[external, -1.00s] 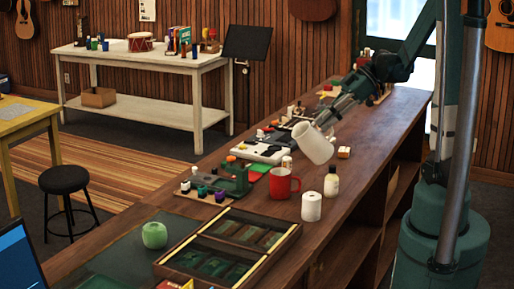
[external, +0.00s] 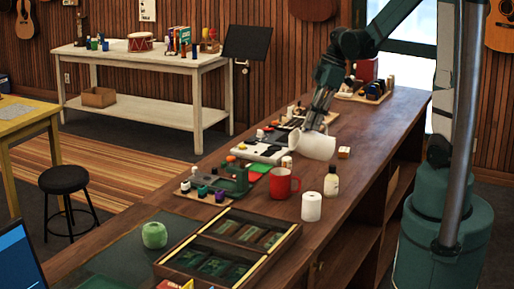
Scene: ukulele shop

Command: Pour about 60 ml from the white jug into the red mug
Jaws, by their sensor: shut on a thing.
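The white jug (external: 319,147) is tipped far over, close to lying on its side. My gripper (external: 317,127) is shut on it from above. I cannot tell whether the jug touches the counter or hangs just above it. The red mug (external: 283,186) stands upright on the counter, nearer the camera and to the left of the jug, with a gap between them in the picture. No stream of liquid is visible. The insides of the jug and mug cannot be made out.
A white roll (external: 311,207) and a small cream bottle (external: 331,182) stand right of the mug. A green tool stand (external: 232,178) is to its left.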

